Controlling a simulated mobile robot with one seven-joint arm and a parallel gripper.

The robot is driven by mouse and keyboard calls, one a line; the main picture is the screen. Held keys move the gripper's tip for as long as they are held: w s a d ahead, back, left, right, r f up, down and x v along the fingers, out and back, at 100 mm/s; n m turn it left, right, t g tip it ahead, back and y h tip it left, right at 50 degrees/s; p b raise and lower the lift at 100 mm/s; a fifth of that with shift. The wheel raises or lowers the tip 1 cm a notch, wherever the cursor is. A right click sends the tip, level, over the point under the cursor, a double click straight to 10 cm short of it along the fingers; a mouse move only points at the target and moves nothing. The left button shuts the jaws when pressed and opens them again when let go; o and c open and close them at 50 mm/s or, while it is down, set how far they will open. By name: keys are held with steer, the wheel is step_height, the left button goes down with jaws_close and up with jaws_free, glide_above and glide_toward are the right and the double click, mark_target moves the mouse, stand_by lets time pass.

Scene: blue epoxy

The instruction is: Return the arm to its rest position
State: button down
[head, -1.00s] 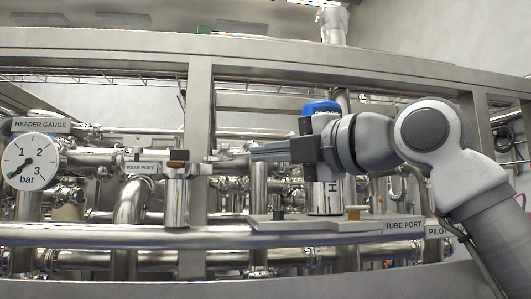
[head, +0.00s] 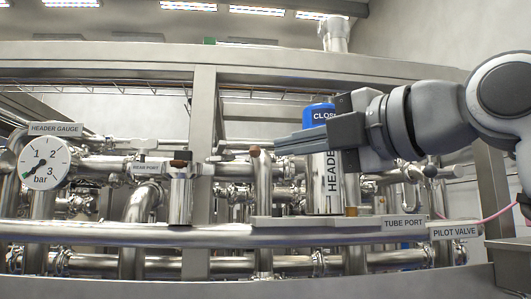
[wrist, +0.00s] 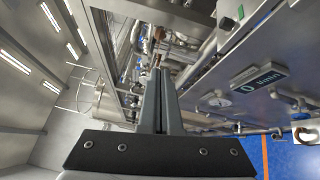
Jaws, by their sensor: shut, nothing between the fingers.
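My gripper (head: 283,145) is shut and empty, its long grey fingers pointing left in the head view. It is in front of the blue-capped header cylinder (head: 322,180) and covers part of it. In the wrist view my gripper (wrist: 157,75) shows with both fingers together over the pipework. My grey and white arm enters from the right side of the head view.
A header gauge (head: 43,162) is at the left. The rear port (head: 181,195) stands left of my gripper. Tube port (head: 404,222) and pilot valve (head: 455,232) labels are at lower right. A steel beam (head: 130,55) crosses above. The wrist view shows a digital flow display (wrist: 258,79).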

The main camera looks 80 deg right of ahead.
steer(key=shift+s+a+f, duration=0.1)
steer(key=shift+s+a, duration=0.2)
steer(key=shift+s, duration=0.6)
steer(key=shift+s+a, duration=0.3)
steer(key=shift+s, duration=0.55)
